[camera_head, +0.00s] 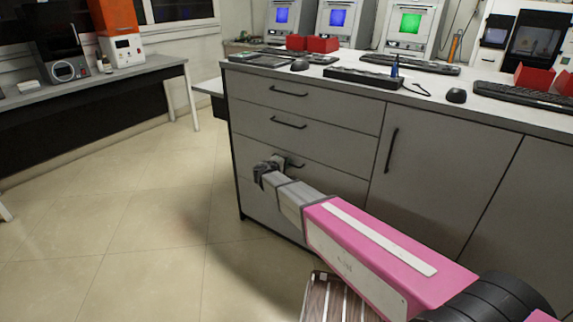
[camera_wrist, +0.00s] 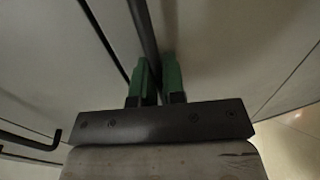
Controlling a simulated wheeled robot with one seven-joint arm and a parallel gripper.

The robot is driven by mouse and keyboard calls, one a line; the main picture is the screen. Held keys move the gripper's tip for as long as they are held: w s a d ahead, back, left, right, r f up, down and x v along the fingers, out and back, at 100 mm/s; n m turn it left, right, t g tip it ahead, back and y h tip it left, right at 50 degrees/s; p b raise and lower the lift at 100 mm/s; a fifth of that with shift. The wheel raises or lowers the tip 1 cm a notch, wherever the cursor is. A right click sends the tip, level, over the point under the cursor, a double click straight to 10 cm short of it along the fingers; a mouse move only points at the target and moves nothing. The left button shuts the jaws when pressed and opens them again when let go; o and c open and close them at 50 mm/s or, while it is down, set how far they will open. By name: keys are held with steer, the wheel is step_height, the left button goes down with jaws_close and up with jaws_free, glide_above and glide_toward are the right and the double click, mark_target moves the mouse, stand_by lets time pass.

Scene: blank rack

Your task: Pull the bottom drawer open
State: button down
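The grey cabinet has a column of drawers on its left. The bottom drawer (camera_head: 257,202) is the tall lowest front and looks flush with the cabinet. Its dark handle (camera_head: 296,165) is partly hidden behind my gripper (camera_head: 266,170), which is at the left part of this handle in the head view. In the wrist view, the green fingertips of my gripper (camera_wrist: 157,78) are a narrow gap apart. A dark bar (camera_wrist: 143,30), apparently the handle, runs down between them. I cannot tell whether the fingers clamp it.
Upper drawer handles (camera_head: 288,124) lie above, and a cupboard door with an upright handle (camera_head: 391,150) stands to the right. Keyboards (camera_head: 363,78) and red boxes (camera_head: 322,44) sit on the countertop (camera_head: 450,97). The tiled floor (camera_head: 150,220) left of the cabinet is clear.

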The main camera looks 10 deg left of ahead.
steer(key=f+v, duration=0.3)
steer(key=v, duration=1.3)
steer(key=s+f+v, duration=0.1)
steer(key=f+v, duration=0.2)
steer(key=v, duration=1.2)
steer(key=shift+s+a+f, duration=0.35)
steer(key=shift+s+a, duration=0.15)
steer(key=shift+a, duration=0.05)
steer(key=c, duration=1.2)
jaws_free()
steer(key=shift+c, duration=0.2)
steer(key=v, duration=1)
steer(key=shift+s+a, duration=0.2)
steer(key=shift+s, duration=0.15)
